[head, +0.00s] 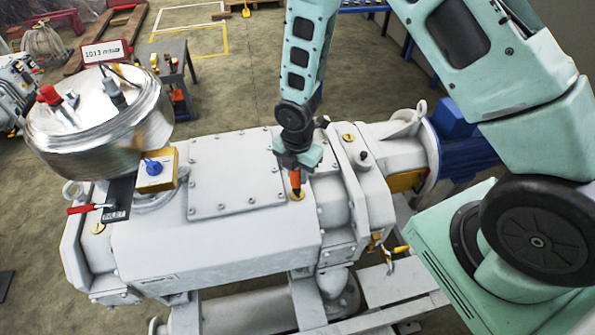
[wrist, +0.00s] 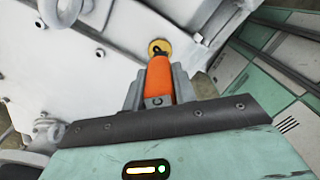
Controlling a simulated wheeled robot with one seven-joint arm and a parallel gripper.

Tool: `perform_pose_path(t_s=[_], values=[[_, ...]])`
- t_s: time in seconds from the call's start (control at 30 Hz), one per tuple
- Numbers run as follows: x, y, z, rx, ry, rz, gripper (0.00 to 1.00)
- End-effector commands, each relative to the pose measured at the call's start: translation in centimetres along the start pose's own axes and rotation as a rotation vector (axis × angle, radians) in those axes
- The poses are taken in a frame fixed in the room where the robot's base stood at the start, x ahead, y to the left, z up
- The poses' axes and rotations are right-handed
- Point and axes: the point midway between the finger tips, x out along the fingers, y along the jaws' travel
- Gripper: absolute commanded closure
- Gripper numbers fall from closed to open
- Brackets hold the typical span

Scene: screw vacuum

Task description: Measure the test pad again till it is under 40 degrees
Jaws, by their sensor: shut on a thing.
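My gripper (head: 297,167) is shut on an orange probe (head: 295,182) and points it down at a round brass-coloured test pad (head: 297,196) on top of the white vacuum pump (head: 220,250). In the wrist view the orange probe (wrist: 158,78) sits between the grey fingers, and its far end overlaps the near side of the pad (wrist: 159,47). I cannot tell whether the tip touches the pad. No temperature reading is legible in either view.
A steel vessel (head: 100,125) with a "1013 mbar" display (head: 105,51) stands at the pump's left end. A red-handled valve (head: 90,208) and a yellow box with a blue knob (head: 155,170) are beside it. Other brass pads (head: 348,138) show on the pump.

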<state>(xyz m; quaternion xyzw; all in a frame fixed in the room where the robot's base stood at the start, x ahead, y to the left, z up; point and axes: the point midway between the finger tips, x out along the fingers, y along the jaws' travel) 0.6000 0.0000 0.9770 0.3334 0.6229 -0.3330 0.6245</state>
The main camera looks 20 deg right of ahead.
Motion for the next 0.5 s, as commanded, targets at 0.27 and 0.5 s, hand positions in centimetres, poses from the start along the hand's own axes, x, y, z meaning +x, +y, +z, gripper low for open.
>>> perform_pose_path(t_s=[0.27,0.5], values=[[0.0,-0.1,0.0,0.0,0.001,-0.002,0.99],[-1.7,-0.1,0.0,0.0,0.001,-0.001,0.99]])
